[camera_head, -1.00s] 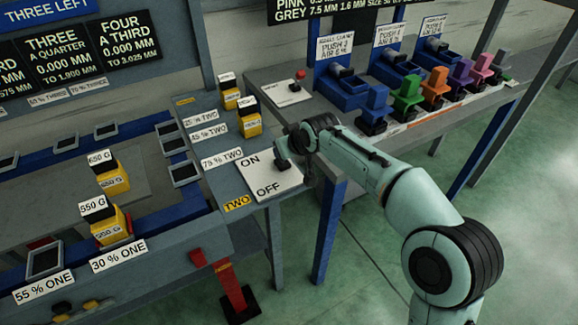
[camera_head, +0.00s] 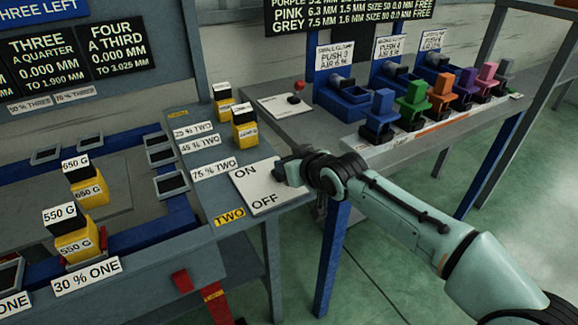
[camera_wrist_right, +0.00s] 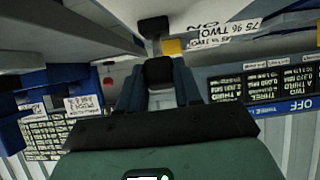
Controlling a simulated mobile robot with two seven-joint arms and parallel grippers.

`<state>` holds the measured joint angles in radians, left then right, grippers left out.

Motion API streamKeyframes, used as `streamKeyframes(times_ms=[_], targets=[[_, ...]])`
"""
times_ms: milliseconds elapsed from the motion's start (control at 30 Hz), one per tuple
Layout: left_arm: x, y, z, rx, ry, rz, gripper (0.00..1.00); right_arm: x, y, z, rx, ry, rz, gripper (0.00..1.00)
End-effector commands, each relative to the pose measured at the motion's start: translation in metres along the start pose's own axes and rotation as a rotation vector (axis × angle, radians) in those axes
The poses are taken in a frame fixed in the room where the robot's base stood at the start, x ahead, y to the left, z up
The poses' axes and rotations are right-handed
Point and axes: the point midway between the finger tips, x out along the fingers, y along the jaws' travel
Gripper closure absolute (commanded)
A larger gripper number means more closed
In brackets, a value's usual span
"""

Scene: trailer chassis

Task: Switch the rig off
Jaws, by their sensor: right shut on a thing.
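A white switch plate (camera_head: 266,190) marked ON and OFF lies on the grey bench beside the yellow TWO label. ON is on its far part and OFF on its near part. My right gripper (camera_head: 286,171) comes in from the right at the plate's right side, beside the words. In the right wrist view its fingers (camera_wrist_right: 159,80) are closed around a dark block, the switch handle (camera_wrist_right: 158,70). In the head view the gripper largely hides the handle, so I cannot tell which way it is set. My left gripper is not in view.
Yellow weights (camera_head: 245,130) stand on the bench behind the plate. A white panel with a red knob (camera_head: 299,86) is farther back. Coloured clamps (camera_head: 412,103) line the right bench. More weights (camera_head: 76,238) stand at left. Open green floor lies at right.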

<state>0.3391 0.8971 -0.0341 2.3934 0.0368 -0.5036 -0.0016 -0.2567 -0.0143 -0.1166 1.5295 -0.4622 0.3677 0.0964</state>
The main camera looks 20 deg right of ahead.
Motion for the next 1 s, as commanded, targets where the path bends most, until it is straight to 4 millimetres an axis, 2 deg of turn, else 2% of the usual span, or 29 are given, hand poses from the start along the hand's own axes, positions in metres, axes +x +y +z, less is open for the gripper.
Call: streamKeyframes(times_ms=[33,367,400,467,800,867,1000], targets=[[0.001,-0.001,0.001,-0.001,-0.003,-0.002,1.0,0.002,-0.001,0.005,0.0,-0.01,-0.001,1.0],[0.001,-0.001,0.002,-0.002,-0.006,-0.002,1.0,0.002,-0.001,0.005,0.0,-0.01,-0.001,1.0],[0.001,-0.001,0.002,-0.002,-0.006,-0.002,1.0,0.003,-0.001,0.005,0.0,-0.01,-0.001,0.56],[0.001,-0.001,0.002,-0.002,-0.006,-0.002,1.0,0.002,-0.001,0.004,0.0,-0.009,-0.001,0.4],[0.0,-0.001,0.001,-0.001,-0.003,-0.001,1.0,-0.002,0.0,0.001,0.0,-0.001,0.0,0.4],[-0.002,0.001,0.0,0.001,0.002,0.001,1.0,-0.008,0.0,0.0,0.0,0.0,0.0,0.4],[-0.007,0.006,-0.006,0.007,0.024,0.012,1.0,-0.032,0.0,-0.001,0.0,0.001,0.0,0.4]])
